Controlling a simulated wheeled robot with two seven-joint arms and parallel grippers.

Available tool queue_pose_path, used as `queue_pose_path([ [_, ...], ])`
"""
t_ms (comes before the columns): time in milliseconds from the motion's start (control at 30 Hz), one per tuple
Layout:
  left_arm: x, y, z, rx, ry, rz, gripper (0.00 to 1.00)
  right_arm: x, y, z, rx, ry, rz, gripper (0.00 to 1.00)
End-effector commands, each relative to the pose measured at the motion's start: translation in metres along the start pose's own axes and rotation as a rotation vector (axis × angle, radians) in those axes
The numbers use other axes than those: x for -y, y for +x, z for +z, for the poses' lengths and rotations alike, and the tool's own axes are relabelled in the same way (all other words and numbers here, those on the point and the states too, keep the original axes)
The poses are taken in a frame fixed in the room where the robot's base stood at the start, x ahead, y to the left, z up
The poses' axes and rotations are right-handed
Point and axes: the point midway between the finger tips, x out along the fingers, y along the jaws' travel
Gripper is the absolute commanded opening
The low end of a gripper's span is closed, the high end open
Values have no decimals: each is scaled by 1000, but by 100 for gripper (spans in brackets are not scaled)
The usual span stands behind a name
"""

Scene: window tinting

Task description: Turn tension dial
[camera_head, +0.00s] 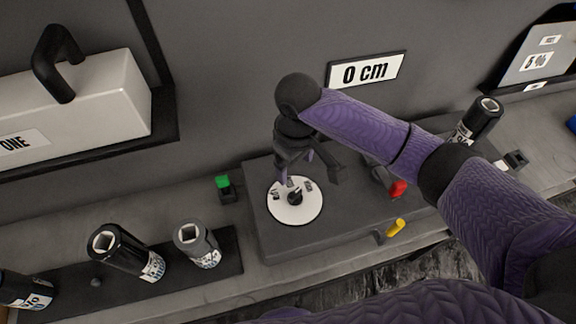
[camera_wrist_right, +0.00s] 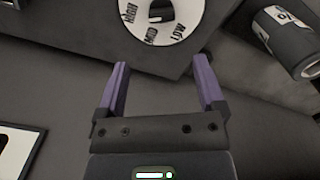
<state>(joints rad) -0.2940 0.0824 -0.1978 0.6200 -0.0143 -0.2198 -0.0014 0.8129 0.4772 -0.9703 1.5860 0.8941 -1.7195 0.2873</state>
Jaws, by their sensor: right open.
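The tension dial (camera_head: 295,201) is a white disc with a dark knob at its centre, set on a dark grey block. In the right wrist view the dial (camera_wrist_right: 183,30) shows at the top, marked HIGH, MID and LOW; the knob (camera_wrist_right: 160,11) is partly cut off by the frame's top edge. My right gripper (camera_head: 300,180) is open and empty, just above and behind the dial in the head view. In the right wrist view its two purple fingers (camera_wrist_right: 161,78) are apart, with the dial beyond their tips. My left gripper is not in view.
The dark block (camera_head: 275,241) carries a red part (camera_head: 397,189) and a yellow lever (camera_head: 396,228). A green button (camera_head: 223,183) sits left of it. Dark rolls (camera_head: 129,251) stand at lower left, another (camera_head: 478,119) at right. A sign (camera_head: 366,70) reads 0 cm.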

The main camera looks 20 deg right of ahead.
Motion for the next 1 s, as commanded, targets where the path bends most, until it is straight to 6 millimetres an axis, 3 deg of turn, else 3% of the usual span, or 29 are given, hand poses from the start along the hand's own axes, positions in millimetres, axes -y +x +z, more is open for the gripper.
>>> queue_pose_path([
  [400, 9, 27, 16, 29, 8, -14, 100, 0, 86, 1, 3, 0, 0, 88],
  [567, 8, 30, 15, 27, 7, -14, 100, 0, 99, 0, 1, 0, 0, 88],
  [800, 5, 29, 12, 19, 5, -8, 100, 0, 99, 0, 1, -1, 0, 88],
  [1000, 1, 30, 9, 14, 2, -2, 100, 0, 99, 0, 1, 0, 0, 46],
])
